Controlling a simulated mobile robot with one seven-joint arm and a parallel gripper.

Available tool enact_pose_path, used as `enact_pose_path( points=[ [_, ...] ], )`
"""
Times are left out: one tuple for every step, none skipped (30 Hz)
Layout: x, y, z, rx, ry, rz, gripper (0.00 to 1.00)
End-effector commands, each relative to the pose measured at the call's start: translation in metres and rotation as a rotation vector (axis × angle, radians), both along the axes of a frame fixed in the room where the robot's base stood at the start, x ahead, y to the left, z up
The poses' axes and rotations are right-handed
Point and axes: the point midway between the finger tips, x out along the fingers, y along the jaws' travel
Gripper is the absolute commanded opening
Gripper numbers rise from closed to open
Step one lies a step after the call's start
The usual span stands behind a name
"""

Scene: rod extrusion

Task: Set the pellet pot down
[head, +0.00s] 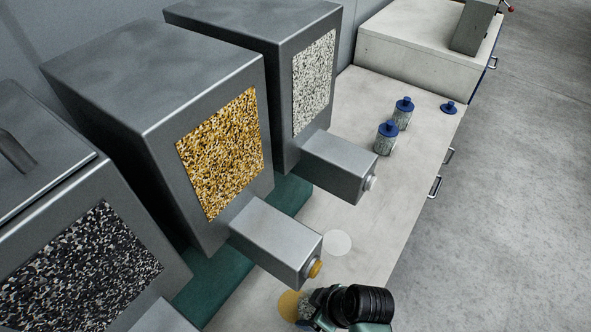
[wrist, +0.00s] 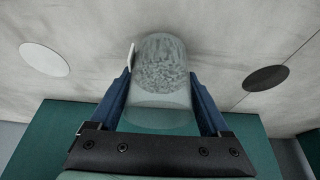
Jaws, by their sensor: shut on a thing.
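The pellet pot (wrist: 160,75) is a clear cylinder holding grey-white pellets. It sits between the two blue fingers of my gripper (wrist: 159,85) in the wrist view, and the gripper is shut on it. In the head view the gripper (head: 314,314) is at the bottom, with a speckled part of the pot (head: 305,303) showing beside my dark wrist. The pot is over or beside the yellow disc (head: 288,304) on the pale bench (head: 372,200). I cannot tell whether its base touches the bench.
Three grey hoppers stand along the left, with black, yellow (head: 222,150) and white (head: 313,83) pellet windows. Their nozzles jut over the bench. A white disc (head: 337,242) and a black disc (wrist: 266,78) mark it. Two blue-capped jars (head: 386,138) and a loose blue cap (head: 448,108) stand farther back.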

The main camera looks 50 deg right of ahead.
Motion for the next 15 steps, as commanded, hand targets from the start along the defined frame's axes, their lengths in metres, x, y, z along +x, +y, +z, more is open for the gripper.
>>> enact_pose_path(
  points=[
    [0.004, 0.0, 0.001, -0.002, -0.002, 0.001, 0.0],
    [0.007, 0.0, 0.001, -0.002, -0.002, 0.001, 0.0],
    [0.012, 0.001, 0.002, -0.002, -0.002, 0.002, 0.0],
    [0.017, 0.001, 0.002, -0.003, -0.002, 0.003, 0.0],
    [0.023, 0.001, 0.003, -0.004, -0.003, 0.003, 0.0],
    [0.03, 0.002, 0.003, -0.003, -0.003, 0.004, 0.0],
    [0.036, 0.002, 0.003, -0.002, -0.003, 0.003, 0.0],
    [0.042, 0.002, 0.003, -0.003, -0.003, 0.004, 0.0],
    [0.048, 0.003, 0.003, -0.004, -0.002, 0.003, 0.0],
    [0.049, 0.003, -0.001, -0.002, 0.0, 0.0, 0.0],
    [0.047, 0.003, -0.006, 0.001, 0.002, -0.002, 0.0],
    [0.046, 0.003, -0.01, -0.001, 0.001, -0.001, 0.0],
    [0.046, 0.003, -0.012, -0.001, 0.001, 0.0, 0.0],
    [0.046, 0.003, -0.013, -0.001, 0.001, 0.0, 0.0],
    [0.046, 0.003, -0.014, -0.002, 0.0, 0.0, 0.0]
  ],
)
